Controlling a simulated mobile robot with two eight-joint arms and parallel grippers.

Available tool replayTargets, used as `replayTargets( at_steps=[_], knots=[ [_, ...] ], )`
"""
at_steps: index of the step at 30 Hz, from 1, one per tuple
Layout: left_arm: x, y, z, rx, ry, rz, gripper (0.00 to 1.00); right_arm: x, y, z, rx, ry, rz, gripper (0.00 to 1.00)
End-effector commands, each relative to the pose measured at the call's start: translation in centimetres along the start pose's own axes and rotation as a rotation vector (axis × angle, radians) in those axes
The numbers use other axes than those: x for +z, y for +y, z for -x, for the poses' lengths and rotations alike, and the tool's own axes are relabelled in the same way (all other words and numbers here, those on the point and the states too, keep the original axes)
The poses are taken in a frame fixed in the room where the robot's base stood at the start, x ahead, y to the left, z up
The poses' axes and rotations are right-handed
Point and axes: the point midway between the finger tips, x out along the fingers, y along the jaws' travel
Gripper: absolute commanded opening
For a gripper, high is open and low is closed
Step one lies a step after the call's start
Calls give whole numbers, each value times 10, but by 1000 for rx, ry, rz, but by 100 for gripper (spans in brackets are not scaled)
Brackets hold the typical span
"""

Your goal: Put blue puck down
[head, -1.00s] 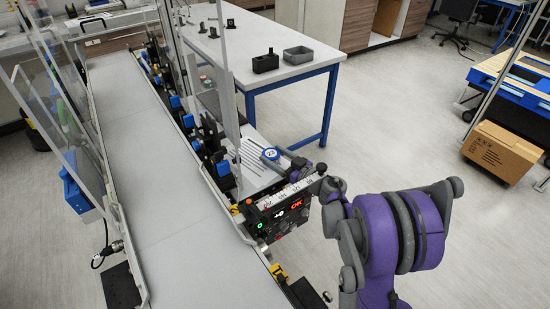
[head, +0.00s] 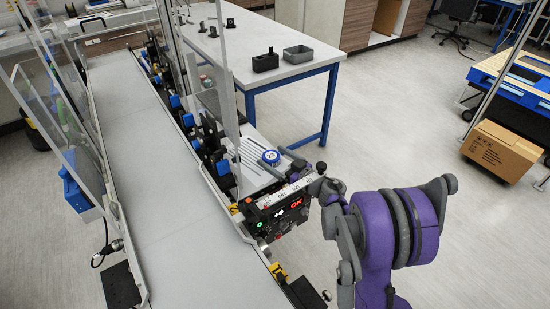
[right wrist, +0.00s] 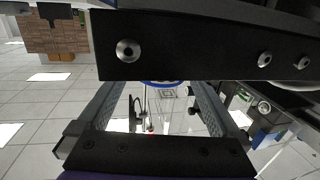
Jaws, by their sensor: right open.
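The blue puck (head: 271,157), with a white top marked 23, rests on the light ribbed plate (head: 250,172) beside the belt. My right gripper (head: 282,163) is at the puck's right side, coming in from the right, with its jaws open. In the right wrist view the two fingers (right wrist: 155,98) stand wide apart. A thin blue edge of the puck (right wrist: 165,82) shows beyond them, mostly hidden by the black bar above. Whether the fingers still touch the puck I cannot tell. My left gripper is not in view.
The grey conveyor belt (head: 170,175) runs along the left and is empty. A control box (head: 284,213) with lit digits is just below my right wrist. Clear panels (head: 222,60) stand beside the plate. A white table (head: 280,50) with small black parts is behind.

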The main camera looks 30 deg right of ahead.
Motion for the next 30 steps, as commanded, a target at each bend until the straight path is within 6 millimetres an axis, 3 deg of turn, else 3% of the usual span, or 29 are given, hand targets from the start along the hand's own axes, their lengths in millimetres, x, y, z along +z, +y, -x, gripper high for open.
replayTargets(
  at_steps=[16, 21, 30],
  knots=[
    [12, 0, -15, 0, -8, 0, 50, 0, 1, 104, 3, 0, 0, 100],
    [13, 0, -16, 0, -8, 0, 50, 0, 0, 118, 1, 0, 0, 100],
    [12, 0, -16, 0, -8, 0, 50, -1, 0, 120, 0, 0, 0, 100]
  ],
)
